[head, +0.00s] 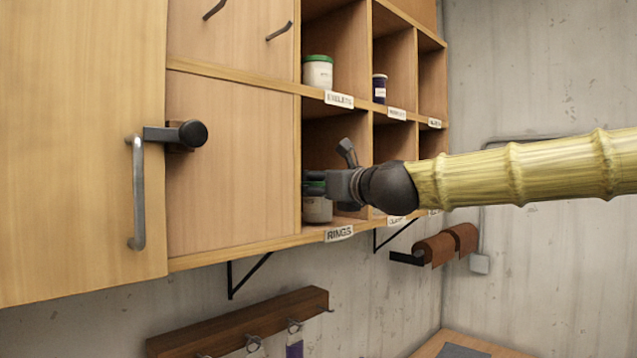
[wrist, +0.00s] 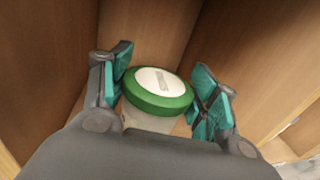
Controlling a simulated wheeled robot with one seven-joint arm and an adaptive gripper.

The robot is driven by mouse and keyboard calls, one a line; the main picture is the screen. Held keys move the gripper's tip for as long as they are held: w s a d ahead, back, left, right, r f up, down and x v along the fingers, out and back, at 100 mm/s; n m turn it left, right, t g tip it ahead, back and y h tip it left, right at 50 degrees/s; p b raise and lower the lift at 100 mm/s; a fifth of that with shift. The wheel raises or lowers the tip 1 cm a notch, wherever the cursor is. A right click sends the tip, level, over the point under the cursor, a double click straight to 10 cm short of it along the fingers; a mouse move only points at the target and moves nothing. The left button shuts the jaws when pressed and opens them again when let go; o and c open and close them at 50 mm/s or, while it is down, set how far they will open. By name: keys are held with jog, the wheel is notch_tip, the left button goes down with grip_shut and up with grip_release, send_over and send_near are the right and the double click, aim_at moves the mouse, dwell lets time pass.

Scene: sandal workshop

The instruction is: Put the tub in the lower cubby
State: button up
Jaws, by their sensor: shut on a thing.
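The tub (head: 317,209) is pale with a green-rimmed lid and stands upright in the lower cubby (head: 325,131) labelled RINGS. In the wrist view the tub (wrist: 158,92) shows its white label and green rim between the two teal-padded fingers. My gripper (head: 318,186) reaches into the cubby from the right and is shut on the tub near its top. In the wrist view my gripper (wrist: 162,95) has a finger on either side of the lid. The tub's base appears at the cubby floor, but I cannot tell whether it bears its full weight there.
Another green-lidded tub (head: 318,73) stands in the cubby above, and a dark blue jar (head: 379,88) is to its right. Wooden dividers bound the cubby closely. A cabinet door with a metal handle (head: 138,195) is at left. A hook rail (head: 240,325) hangs below.

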jog(key=shift+a, duration=0.15)
jog(key=o, duration=1)
jog(key=shift+w+f, duration=0.5)
jog(key=shift+w, duration=0.3)
jog(key=shift+o, duration=1.4)
jog(key=shift+w, duration=0.1)
jog(key=shift+s+r, duration=0.3)
jog(key=shift+s, duration=0.3)
jog(key=shift+w+f, duration=0.1)
jog(key=shift+w, duration=0.2)
jog(key=shift+s+d+f, duration=0.1)
jog(key=shift+s+d, duration=0.05)
jog(key=shift+d, duration=0.1)
jog(key=b+v, duration=0.4)
jog(key=v, duration=0.7)
jog(key=shift+s, duration=0.3)
jog(key=shift+d, duration=0.1)
